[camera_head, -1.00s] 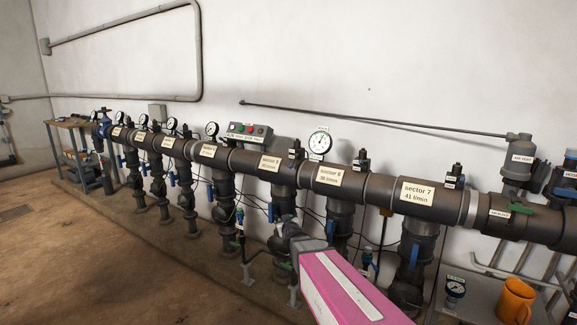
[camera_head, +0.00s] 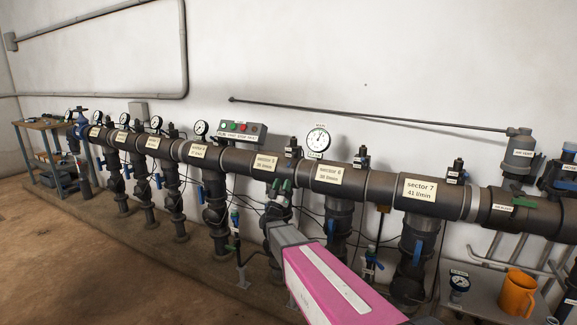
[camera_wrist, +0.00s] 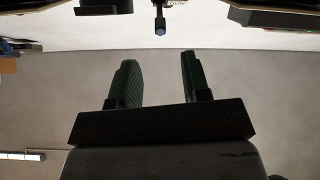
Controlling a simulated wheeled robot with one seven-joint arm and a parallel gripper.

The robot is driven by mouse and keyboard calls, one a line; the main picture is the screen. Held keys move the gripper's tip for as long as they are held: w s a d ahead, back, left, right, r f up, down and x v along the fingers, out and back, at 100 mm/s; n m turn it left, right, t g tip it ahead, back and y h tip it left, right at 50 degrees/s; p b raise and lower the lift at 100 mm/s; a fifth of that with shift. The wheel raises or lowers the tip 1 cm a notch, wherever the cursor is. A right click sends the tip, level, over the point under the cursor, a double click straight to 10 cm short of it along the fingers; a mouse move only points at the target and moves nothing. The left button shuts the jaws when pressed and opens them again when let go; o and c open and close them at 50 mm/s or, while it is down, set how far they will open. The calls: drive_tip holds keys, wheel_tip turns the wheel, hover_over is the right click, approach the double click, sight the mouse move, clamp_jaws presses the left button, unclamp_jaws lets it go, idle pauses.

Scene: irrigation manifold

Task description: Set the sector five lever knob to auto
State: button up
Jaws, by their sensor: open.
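The sector 5 plate (camera_head: 265,162) sits on the long dark manifold pipe in the head view. A small black valve head (camera_head: 292,148) stands on the pipe just right of it; its lever knob is too small to make out. My gripper (camera_head: 281,187) is open and empty, its green fingertips in front of the pipe just below the plate. In the wrist view the two green fingers (camera_wrist: 158,75) stand apart. A small dark stem with a blue-grey end (camera_wrist: 160,27) lies beyond the gap between them; I cannot tell whether it is the knob.
The sector 6 plate (camera_head: 328,175) and sector 7 plate (camera_head: 420,190) follow to the right, with similar valve heads above. A round gauge (camera_head: 318,139) and a button box (camera_head: 243,131) are behind the pipe. An orange mug (camera_head: 517,293) stands at lower right. Floor at left is clear.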

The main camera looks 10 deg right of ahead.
sight(289, 162)
drive_tip(key=x, duration=0.9)
drive_tip(key=shift+w+d+r, duration=0.1)
drive_tip(key=shift+w+r, duration=0.15)
drive_tip(key=shift+r, duration=0.05)
clamp_jaws()
